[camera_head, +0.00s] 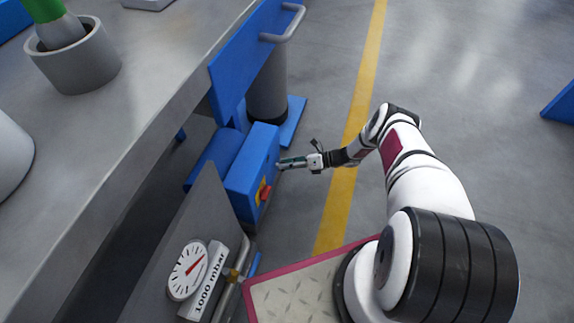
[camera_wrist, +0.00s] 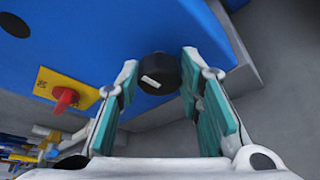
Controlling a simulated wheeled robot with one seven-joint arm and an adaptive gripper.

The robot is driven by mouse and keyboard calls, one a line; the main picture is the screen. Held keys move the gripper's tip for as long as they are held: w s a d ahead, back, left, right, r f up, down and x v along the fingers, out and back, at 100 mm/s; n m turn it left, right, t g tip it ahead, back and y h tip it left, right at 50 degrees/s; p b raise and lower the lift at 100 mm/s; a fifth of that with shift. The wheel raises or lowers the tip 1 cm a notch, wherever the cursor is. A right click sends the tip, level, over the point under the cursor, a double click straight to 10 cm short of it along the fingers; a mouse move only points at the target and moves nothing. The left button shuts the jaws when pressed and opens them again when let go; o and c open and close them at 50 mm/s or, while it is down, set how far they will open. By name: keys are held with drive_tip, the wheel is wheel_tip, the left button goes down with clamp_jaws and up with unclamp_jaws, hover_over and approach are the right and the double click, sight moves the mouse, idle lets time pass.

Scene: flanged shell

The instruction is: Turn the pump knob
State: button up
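The blue pump box (camera_head: 250,178) stands beside the bench, under its edge. In the wrist view a black round knob with a white mark (camera_wrist: 158,74) sits on the blue face (camera_wrist: 135,35). My gripper (camera_wrist: 160,88) is open, with one teal-padded finger on each side of the knob. I cannot tell whether the fingertips touch it. In the head view my gripper (camera_head: 284,163) reaches the right face of the box, and the black knob cannot be made out there. A red knob on a yellow plate (camera_wrist: 63,97) is left of my gripper in the wrist view.
A gauge (camera_head: 188,270) marked 1000 mbar and pipes are near the bottom. A blue panel with a grey handle (camera_head: 284,25) is above the box. The metal bench (camera_head: 150,60) fills the left. The floor to the right is mostly clear.

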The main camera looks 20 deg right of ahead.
drive_tip(key=shift+o, duration=1.3)
drive_tip(key=v, duration=1.2)
drive_tip(key=shift+s, duration=0.1)
